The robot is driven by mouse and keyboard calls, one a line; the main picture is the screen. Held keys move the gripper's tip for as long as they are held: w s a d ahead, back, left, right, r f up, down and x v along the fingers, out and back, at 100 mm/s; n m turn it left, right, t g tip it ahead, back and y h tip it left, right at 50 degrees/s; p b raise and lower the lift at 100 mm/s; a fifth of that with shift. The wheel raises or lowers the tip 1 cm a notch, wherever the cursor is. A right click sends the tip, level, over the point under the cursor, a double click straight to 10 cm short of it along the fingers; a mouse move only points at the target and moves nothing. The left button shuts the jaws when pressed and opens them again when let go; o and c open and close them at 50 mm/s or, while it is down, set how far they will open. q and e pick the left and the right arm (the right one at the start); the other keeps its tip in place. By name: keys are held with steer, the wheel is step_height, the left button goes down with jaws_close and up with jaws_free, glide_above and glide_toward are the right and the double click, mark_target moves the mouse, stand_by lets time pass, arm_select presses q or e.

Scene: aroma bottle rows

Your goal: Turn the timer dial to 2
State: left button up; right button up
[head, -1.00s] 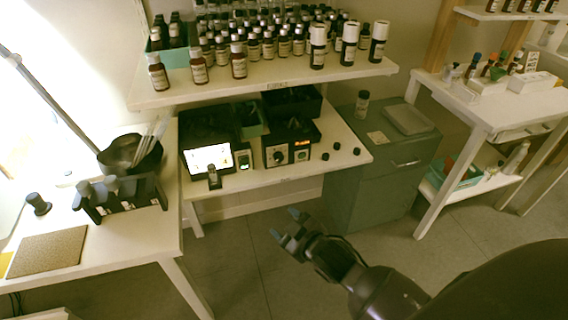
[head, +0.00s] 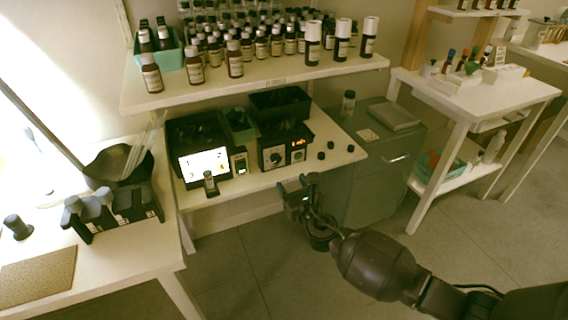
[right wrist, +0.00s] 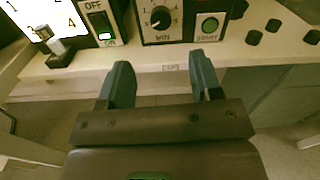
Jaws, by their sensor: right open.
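My right gripper (head: 294,183) is open and empty in front of the bench edge, below and apart from the dial. It also shows in the right wrist view (right wrist: 162,72). My left gripper is not in view.
Several black caps (head: 330,146) lie to the right. The shelf (head: 260,78) of bottles overhangs behind. A green cabinet (head: 375,165) stands on the right.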

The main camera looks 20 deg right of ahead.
mark_target(277, 160)
steer(key=shift+n, duration=0.6)
steer(key=w, duration=0.3)
steer(key=w+b, duration=0.1)
steer(key=w, duration=0.2)
steer(key=w+b, duration=0.1)
steer(key=w, duration=0.2)
steer(key=shift+w+a+f, duration=0.1)
steer(key=shift+w+f, duration=0.15)
steer(key=shift+w+r+b, duration=0.1)
steer(key=shift+w+b, duration=0.2)
steer(key=shift+w, duration=0.25)
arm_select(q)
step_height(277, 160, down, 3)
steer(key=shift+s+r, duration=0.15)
arm_select(e)
steer(key=shift+w+r, duration=0.1)
steer(key=shift+w, duration=0.05)
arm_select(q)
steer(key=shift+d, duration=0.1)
arm_select(e)
steer(key=c, duration=0.9)
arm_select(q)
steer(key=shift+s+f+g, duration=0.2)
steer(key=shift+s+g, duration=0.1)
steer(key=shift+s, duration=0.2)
